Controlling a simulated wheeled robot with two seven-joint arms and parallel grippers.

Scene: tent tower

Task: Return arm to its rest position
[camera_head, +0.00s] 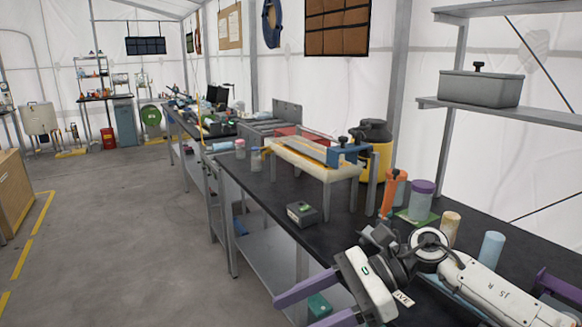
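One arm of mine, white with a dark wrist, comes in from the lower right. Its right gripper (292,313) has two purple fingers pointing left, past the front edge of the black-topped workbench (262,203). The fingers stand apart with nothing between them. The lower finger is partly cut off by the bottom of the picture. My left arm and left gripper do not show.
Near the arm stand an orange tool (389,195), a purple-lidded jar (421,203), a tan cylinder (450,228) and a light-blue cylinder (491,250). A small grey box (304,214) sits near the bench edge. The concrete floor (130,230) at left is clear.

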